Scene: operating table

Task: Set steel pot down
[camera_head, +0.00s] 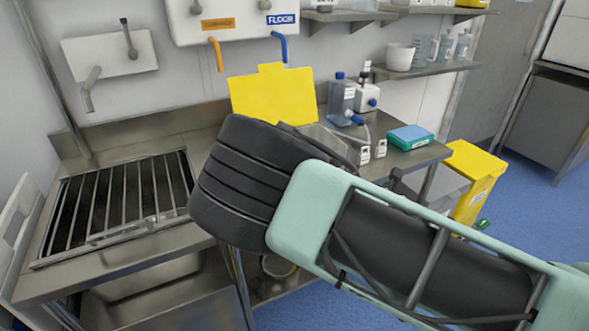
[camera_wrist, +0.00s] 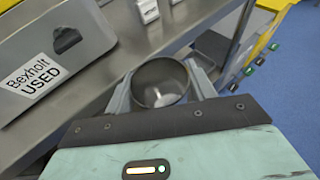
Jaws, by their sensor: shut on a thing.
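The steel pot (camera_wrist: 160,82) is round and open-topped, and I look down into it in the wrist view. My gripper (camera_wrist: 161,88) is shut on it, with one grey finger on each side. The pot shows across the front edge of the steel counter (camera_wrist: 88,115); the view does not tell how high it is held or whether it touches anything. In the head view my arm hides the gripper and the held pot. The same counter (camera_head: 120,262) runs along the wall there.
A grey box (camera_wrist: 45,45) labelled "Bexholt USED" stands on the counter. The drain grate (camera_head: 120,200) lies at left. A blue-and-teal pack (camera_head: 410,136), bottles (camera_head: 341,98) and a yellow bin (camera_head: 478,180) are at right. A round vessel (camera_head: 277,266) sits on the lower shelf.

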